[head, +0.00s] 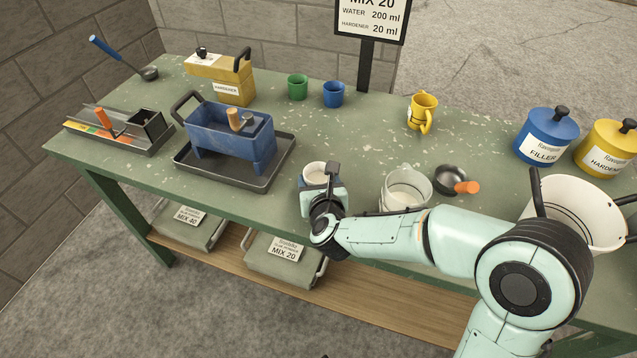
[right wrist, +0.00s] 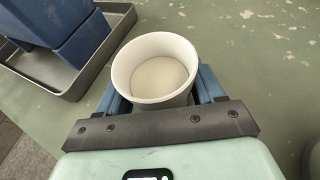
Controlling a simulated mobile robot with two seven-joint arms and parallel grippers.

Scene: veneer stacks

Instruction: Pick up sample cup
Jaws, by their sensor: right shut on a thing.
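The sample cup (head: 315,172) is a small white open cup near the front edge of the green table. It also shows in the right wrist view (right wrist: 156,76), upright, with a pale inner bottom. My right gripper (head: 320,186) is shut on it, with its blue fingers on either side of the cup in the right wrist view (right wrist: 160,100). I cannot tell whether the cup touches the table. My left gripper is not in view.
A blue container stands in a grey tray (head: 280,168) left of the cup. A clear beaker (head: 407,188), a dark bowl with an orange handle (head: 452,180) and a white bucket (head: 572,210) stand right. Green table (head: 345,130) is free behind the cup.

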